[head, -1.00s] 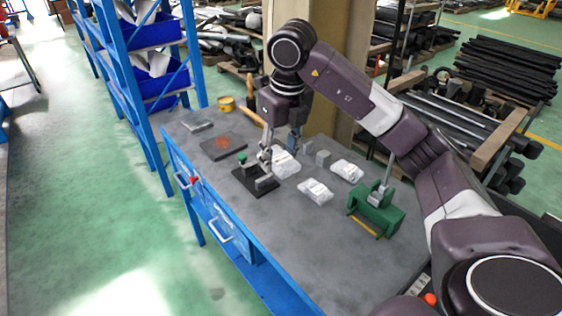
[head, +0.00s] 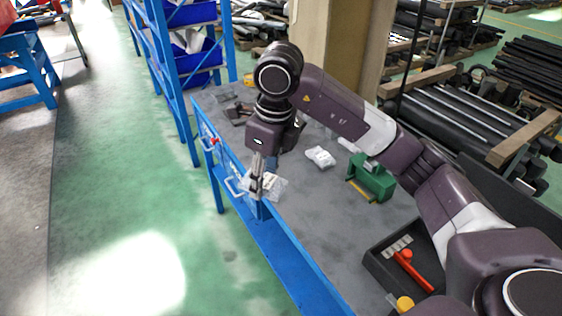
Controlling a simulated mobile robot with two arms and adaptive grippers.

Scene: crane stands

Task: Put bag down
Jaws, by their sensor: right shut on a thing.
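My right gripper (head: 259,180) is shut on a clear plastic bag (head: 275,187) with pale contents. It holds the bag near the front edge of the workbench (head: 312,224), by the blue drawer side. I cannot tell how high above the bench the bag hangs. Another white bag (head: 320,157) lies on the grey bench top to the right of my gripper. A further white bag (head: 348,144) shows in part behind my right arm. My left gripper is not in view.
A green fixture (head: 371,178) stands on the bench at the right. A black tray (head: 381,267) with a red-handled tool (head: 414,272) sits at the near right. The bench between tray and gripper is clear. A blue rack (head: 190,90) stands behind left.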

